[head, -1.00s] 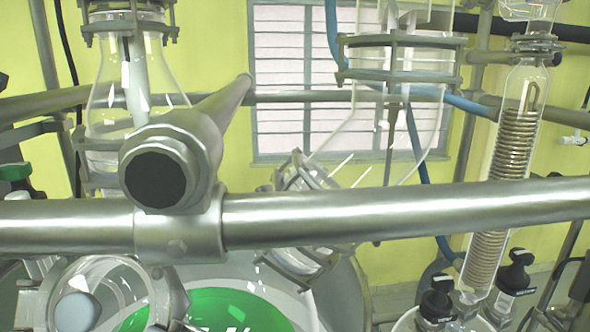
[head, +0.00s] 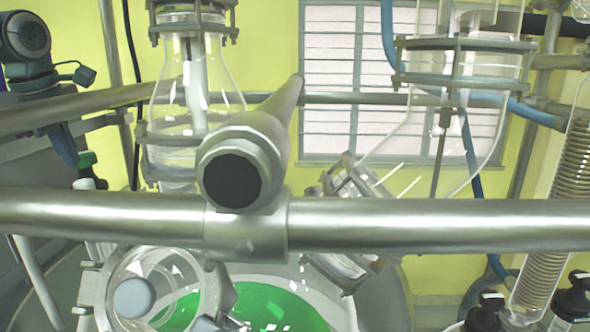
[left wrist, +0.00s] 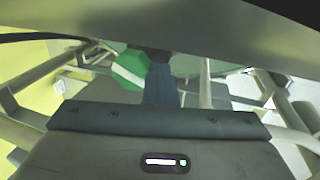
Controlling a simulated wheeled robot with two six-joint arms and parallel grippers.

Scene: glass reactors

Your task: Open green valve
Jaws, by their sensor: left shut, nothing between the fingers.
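The green valve (head: 88,160) shows at the left of the head view, small and dark, just behind the horizontal metal rail. In the left wrist view its green and white handle (left wrist: 129,70) lies just left of my finger. My left gripper (head: 68,156) comes in at the upper left of the head view, pointing down, with its tip close beside the valve on the left. It is shut and empty; its blue-grey finger (left wrist: 161,88) shows in the left wrist view. I cannot tell whether it touches the valve. My right gripper is not in view.
A thick metal rail (head: 420,224) with a clamp (head: 245,227) crosses in front. A glass flask (head: 195,85) hangs right of the valve. A glass port (head: 150,285) and a green surface (head: 260,308) lie below. A coiled glass condenser (head: 572,175) stands at the right.

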